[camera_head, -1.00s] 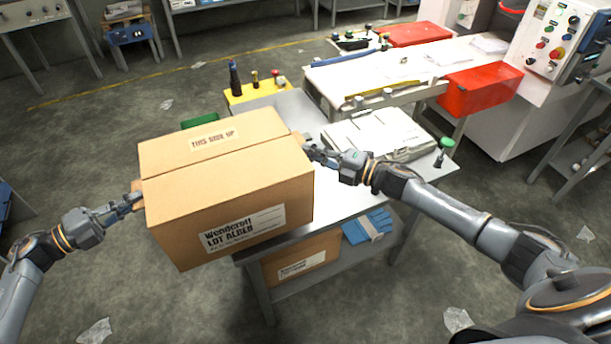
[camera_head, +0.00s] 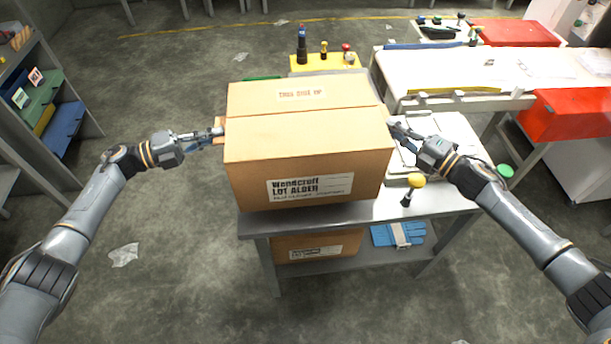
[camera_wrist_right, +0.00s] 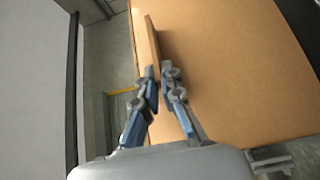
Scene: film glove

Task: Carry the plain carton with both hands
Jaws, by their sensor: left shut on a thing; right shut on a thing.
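A large brown carton (camera_head: 308,145) with a white label reading "LOT ALDER" and a "THIS SIDE UP" strip on top is in the middle of the head view, level, in front of and above the grey table. Whether its underside touches the table cannot be told. My left gripper (camera_head: 218,133) is shut on a flap at the carton's left side. My right gripper (camera_head: 395,130) is at its right side; in the right wrist view the fingers (camera_wrist_right: 160,75) are shut on a thin cardboard flap standing off the carton's wall (camera_wrist_right: 225,70).
A grey table (camera_head: 360,215) has a lower shelf holding another labelled carton (camera_head: 315,245) and blue gloves (camera_head: 398,234). A yellow-handled tool (camera_head: 412,187) stands close to the carton's right. A yellow block (camera_head: 325,62) with bottles is behind.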

